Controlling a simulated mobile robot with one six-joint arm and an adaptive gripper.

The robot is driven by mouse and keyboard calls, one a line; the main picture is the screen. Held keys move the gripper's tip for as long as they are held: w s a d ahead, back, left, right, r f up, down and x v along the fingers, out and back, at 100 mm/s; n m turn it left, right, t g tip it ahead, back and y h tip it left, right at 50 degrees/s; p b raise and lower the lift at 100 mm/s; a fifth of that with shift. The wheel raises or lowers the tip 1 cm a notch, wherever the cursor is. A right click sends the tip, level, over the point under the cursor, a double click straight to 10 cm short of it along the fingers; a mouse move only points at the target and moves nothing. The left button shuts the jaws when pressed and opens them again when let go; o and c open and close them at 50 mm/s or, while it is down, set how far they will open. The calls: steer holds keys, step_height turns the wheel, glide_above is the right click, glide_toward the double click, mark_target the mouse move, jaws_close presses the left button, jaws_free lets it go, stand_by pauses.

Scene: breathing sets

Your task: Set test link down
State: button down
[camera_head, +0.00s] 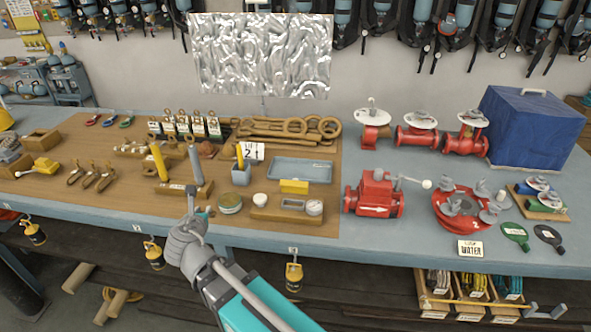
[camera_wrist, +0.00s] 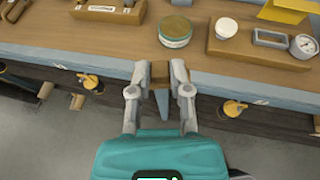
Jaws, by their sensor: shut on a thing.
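My gripper (camera_head: 192,212) is at the bench's front edge, below a wooden block with an upright grey cylinder. In the wrist view my gripper (camera_wrist: 160,82) has its two fingers close together on a small narrow piece, brown above and grey below (camera_wrist: 161,102). I take this piece as the test link; the fingers cover much of it and its full shape cannot be told. In the head view I cannot make it out apart from the fingers. Whether it touches the bench cannot be told. The wooden bench mat (camera_head: 95,190) lies beyond my gripper.
Near my gripper are a round tin (camera_head: 230,203), a wooden gauge block (camera_head: 287,215), a grey cylinder (camera_head: 195,166) and a yellow cylinder (camera_head: 159,162). A blue tray (camera_head: 300,171) lies behind. Red valves (camera_head: 374,196) stand on the right. Yellow padlock-like items (camera_head: 294,274) hang along the front edge.

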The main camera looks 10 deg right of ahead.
steer(key=shift+w+a, duration=0.1)
steer(key=shift+w, duration=0.05)
stand_by(0.3)
steer(key=shift+w, duration=0.2)
steer(key=w+d+m+g+h, duration=0.1)
steer(key=w+d+m+h, duration=0.1)
steer(key=w+d, duration=0.4)
steer(key=w+d+f+m+g+h+b, duration=0.1)
steer(key=w+d, duration=0.6)
steer(key=d, duration=0.8)
steer(key=w+d+f+m+g+h+b, duration=0.1)
steer(key=w+d+m+h, duration=0.3)
steer(key=d, duration=0.7)
steer(key=shift+w+d+h, duration=0.2)
steer(key=shift+w+h, duration=0.1)
steer(key=shift+w, duration=0.95)
steer(key=shift+w+f, duration=0.1)
steer(key=shift+f, duration=0.1)
